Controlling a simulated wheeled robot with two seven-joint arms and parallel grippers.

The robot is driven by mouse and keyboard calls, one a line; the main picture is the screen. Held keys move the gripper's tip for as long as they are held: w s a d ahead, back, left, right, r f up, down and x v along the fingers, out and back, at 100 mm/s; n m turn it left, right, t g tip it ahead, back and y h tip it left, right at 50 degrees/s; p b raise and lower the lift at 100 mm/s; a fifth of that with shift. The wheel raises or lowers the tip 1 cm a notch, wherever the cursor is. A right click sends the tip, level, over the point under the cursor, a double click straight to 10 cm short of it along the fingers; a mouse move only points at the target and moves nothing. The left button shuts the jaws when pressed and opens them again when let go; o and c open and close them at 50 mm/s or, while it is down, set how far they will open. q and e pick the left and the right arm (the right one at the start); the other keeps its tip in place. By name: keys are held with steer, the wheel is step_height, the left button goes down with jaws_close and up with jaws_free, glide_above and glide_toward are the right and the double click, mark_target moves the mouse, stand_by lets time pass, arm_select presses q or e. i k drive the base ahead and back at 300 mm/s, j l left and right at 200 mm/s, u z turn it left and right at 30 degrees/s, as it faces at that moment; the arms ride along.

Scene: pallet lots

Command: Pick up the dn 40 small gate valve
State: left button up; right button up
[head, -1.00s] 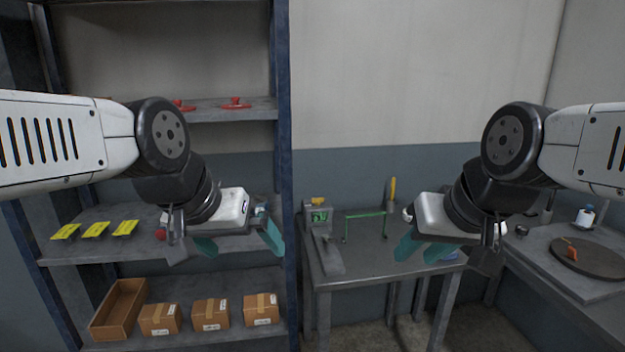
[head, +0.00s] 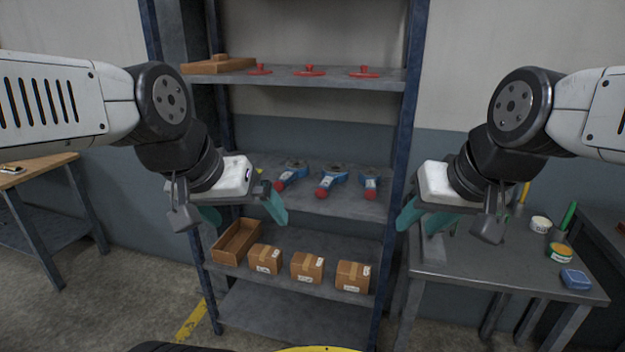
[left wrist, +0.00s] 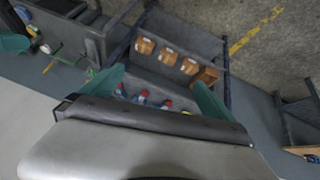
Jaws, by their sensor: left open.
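Three blue valves with red ends lie on the middle shelf of the rack in the head view: a left valve (head: 291,176), a middle valve (head: 331,183) and a right valve (head: 370,184). I cannot read which is DN 40. Blue-and-red valves (left wrist: 143,97) also show beyond the fingers in the left wrist view. My left gripper (head: 243,212) is open and empty, in front of the rack's left part, apart from the valves. My right gripper (head: 424,218) is open and empty, in front of the rack's right post.
Red handwheels (head: 310,71) lie on the upper shelf (head: 345,82). Cartons (head: 307,267) and an open brown box (head: 237,240) stand on the lower shelf. A workbench (head: 480,270) with small containers is at right; another table (head: 40,170) is at left. Floor before the rack looks clear.

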mark_target(332, 173)
steer(key=i+l+u, duration=0.1)
steer(key=u, duration=1.25)
steer(key=l+u, duration=0.3)
steer(key=k+l+u, duration=0.15)
steer(key=l+u, duration=0.2)
steer(key=k+l+u, duration=0.15)
steer(key=l+u, duration=0.15)
steer(key=k+l, duration=0.15)
steer(key=l, duration=0.2)
steer(key=k+l+u, duration=0.1)
steer(key=l, duration=0.25)
steer(key=k+l, duration=0.2)
steer(key=l, duration=0.15)
